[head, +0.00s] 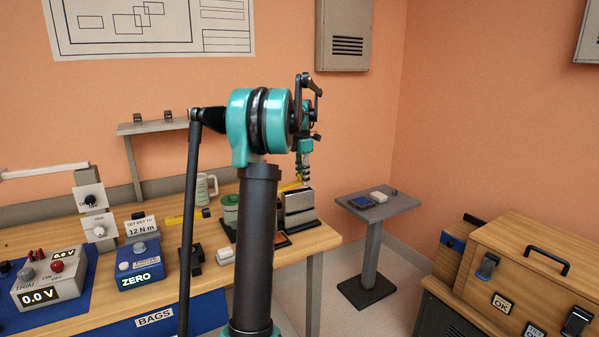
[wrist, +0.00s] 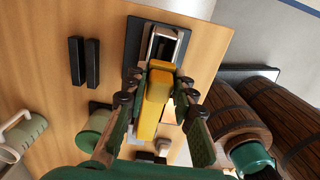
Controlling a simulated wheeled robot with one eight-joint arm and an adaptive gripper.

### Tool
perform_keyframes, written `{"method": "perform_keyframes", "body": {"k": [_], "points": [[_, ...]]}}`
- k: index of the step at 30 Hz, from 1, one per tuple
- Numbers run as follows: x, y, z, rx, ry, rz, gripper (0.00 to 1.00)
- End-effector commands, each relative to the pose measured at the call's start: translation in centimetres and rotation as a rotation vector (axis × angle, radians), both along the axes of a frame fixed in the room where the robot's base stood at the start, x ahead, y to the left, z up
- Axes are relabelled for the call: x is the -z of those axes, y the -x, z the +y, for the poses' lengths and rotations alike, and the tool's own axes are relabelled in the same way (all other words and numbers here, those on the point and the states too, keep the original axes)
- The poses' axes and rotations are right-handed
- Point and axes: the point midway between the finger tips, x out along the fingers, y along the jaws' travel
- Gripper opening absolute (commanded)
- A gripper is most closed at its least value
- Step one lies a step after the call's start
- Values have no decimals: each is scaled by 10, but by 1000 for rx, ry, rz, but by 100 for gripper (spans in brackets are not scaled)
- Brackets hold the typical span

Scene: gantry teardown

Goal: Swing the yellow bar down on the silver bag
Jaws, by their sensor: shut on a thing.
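The yellow bar (wrist: 155,98) runs lengthwise through the middle of the wrist view, between my fingers. My gripper (wrist: 158,98) is shut on it, with one finger on each side. In the head view, my gripper (head: 303,180) is behind my arm at the bench's right end, and a little of the yellow bar (head: 290,187) shows beside it. The bar belongs to a silver and black device (head: 299,208), whose far end (wrist: 165,45) shows above the bar in the wrist view. I cannot make out the silver bag clearly; the bar and fingers cover much of the area beneath.
A green spool-like thing (wrist: 95,130) and a pale mug (wrist: 20,137) stand left of my gripper. Two black bars (wrist: 84,62) lie on the wooden bench (wrist: 45,85). In the head view, a grey pedestal (head: 378,205) stands right of the bench, with clear floor between.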

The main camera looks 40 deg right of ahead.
Motion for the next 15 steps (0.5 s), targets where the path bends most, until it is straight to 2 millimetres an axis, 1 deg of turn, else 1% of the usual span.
{"method": "perform_keyframes", "body": {"k": [1,6,15], "points": [[5,0,-3,2,-25,-6,0],[14,1,-4,1,-92,-21,0],[20,1,-4,0,-137,-32,0]]}}
